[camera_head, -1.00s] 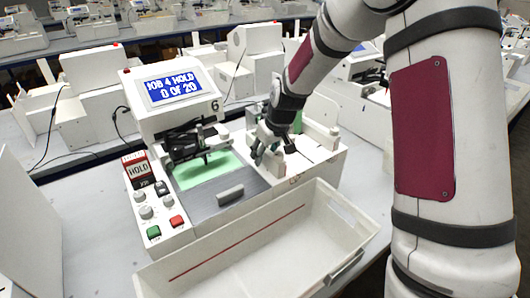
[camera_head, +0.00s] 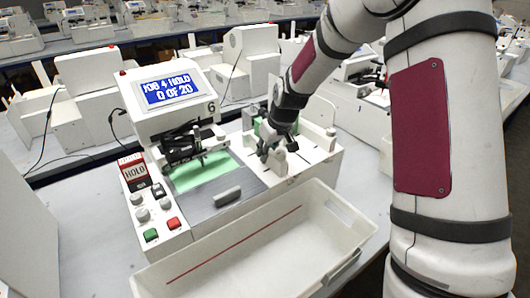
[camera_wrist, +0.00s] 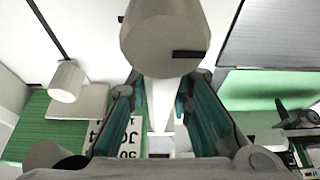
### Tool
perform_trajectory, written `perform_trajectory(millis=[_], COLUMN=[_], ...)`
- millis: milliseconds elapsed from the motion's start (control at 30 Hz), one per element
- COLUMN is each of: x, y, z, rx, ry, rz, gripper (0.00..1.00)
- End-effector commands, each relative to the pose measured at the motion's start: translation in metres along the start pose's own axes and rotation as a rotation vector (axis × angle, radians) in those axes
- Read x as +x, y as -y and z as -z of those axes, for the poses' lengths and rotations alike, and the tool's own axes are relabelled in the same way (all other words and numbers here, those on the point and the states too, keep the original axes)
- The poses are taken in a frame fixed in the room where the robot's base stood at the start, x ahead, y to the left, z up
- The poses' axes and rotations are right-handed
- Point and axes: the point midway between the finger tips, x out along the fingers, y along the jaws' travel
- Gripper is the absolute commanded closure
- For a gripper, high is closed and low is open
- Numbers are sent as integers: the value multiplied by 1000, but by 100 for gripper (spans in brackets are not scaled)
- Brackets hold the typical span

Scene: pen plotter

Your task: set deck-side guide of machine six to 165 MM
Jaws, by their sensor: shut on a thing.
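Machine six (camera_head: 170,112) stands on the bench with a blue screen reading "JOB 4 HOLD" and "0 OF 20". My gripper (camera_head: 268,150) is low over its feed tray (camera_head: 308,158), right of the grey deck (camera_head: 226,192). In the wrist view my gripper (camera_wrist: 163,80) has its fingers close together, shut at a large pale knob (camera_wrist: 165,38), which I take for the deck-side guide's. A second pale knob (camera_wrist: 66,81) stands to the left. A number scale (camera_wrist: 118,140) shows partly between and beside the fingers; the guide's reading cannot be made out.
A white open bin (camera_head: 262,245) with a red line stands in front of the machine. A control panel (camera_head: 148,205) with knobs, red and green buttons is at its left. Green paper (camera_wrist: 40,125) lies by the scale. Other machines (camera_head: 240,55) stand behind.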

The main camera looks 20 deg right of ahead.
Motion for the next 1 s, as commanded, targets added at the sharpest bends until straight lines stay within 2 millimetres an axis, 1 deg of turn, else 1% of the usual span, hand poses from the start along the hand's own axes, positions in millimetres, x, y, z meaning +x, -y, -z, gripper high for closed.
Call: perform_trajectory(millis=[33,67,100,133,467,600,667,900,1000], x=[0,0,0,0,-2,-14,-17,-37,-44], y=[1,1,1,1,0,0,-1,-1,-1], z=[0,0,0,0,0,1,-11,-59,-76], rx=[-5,-6,-5,-5,-2,-3,0,1,1], ry=[0,0,0,0,-1,-3,1,1,0], rz=[1,1,1,1,0,-2,0,-1,-1], gripper=[100,73,64,59,59,59,59,59,59])
